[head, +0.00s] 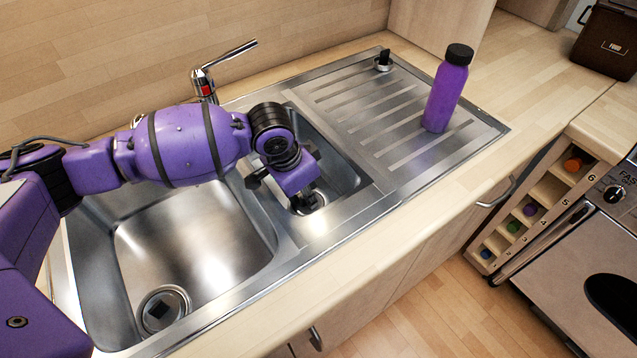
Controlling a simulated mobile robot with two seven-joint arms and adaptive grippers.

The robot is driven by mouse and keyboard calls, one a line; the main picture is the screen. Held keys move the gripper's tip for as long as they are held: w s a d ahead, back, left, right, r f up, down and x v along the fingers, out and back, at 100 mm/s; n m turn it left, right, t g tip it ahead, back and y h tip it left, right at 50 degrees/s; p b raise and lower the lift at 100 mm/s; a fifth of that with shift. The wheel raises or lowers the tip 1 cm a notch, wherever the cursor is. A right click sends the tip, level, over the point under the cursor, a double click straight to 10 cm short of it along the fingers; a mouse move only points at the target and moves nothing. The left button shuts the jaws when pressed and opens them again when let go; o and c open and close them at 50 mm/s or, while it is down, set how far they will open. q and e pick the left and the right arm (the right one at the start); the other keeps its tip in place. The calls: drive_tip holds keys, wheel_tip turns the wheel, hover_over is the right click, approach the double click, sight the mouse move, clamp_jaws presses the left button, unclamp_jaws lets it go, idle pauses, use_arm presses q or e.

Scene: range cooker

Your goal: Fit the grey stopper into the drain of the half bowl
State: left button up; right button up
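The half bowl (345,176) is the small basin between the large bowl and the drainer. My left gripper (306,199) points down into it, just over its drain (318,206). The fingers and wrist hide most of the drain, and I cannot tell whether a stopper is between the fingers or in the drain. A small silver round piece with a black upright knob (383,62), which looks like a stopper, stands at the back of the ribbed drainer. My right gripper is not in view.
The large bowl (190,240) has a round drain with a dark square piece in it (163,311). A purple bottle (446,95) stands on the drainer (372,115). The tap (205,85) rises behind my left arm. The front worktop (400,235) is clear.

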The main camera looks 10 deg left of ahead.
use_arm(q)
drive_tip(key=shift+r, duration=0.15)
drive_tip(key=p+v, duration=0.1)
drive_tip(key=v, duration=1.1)
